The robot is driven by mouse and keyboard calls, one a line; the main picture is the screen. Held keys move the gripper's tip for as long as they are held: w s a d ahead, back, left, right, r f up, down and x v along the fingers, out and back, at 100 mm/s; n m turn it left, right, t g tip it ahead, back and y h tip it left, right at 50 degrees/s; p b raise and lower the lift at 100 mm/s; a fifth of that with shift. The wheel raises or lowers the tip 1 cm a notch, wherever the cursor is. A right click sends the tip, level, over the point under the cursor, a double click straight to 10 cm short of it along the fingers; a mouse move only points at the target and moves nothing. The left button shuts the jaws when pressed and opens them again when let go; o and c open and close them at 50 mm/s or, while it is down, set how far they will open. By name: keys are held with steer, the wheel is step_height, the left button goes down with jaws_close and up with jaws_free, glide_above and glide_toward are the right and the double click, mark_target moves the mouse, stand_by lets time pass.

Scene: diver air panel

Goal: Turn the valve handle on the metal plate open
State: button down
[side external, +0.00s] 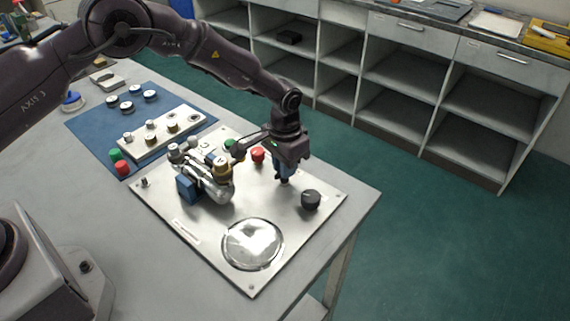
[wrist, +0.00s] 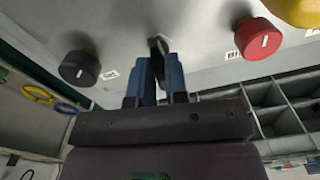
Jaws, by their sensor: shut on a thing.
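The metal plate (side external: 310,225) lies on the bench near its right corner. My gripper (side external: 283,179) points down at the plate, between a red knob and a black knob. Its blue fingers (wrist: 160,68) are shut on a thin dark handle (wrist: 158,46) that stands out from the plate in the wrist view. I take this as the valve handle. The fingers hide its lower part, and in the side view it is mostly hidden by the gripper. How far the handle is turned cannot be told.
A black knob (side external: 311,199) and a red knob (side external: 258,155) stand close on either side. A metal pipe assembly (side external: 217,190) with a blue block (side external: 188,188) stands to the left. A round gauge (side external: 252,244) is nearer. A blue mat (side external: 85,127) holds other parts.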

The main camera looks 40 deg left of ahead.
stand_by(0.3)
steer(key=c, duration=1.1)
jaws_free()
step_height(320, 180, up, 13)
steer(key=shift+r, duration=0.1)
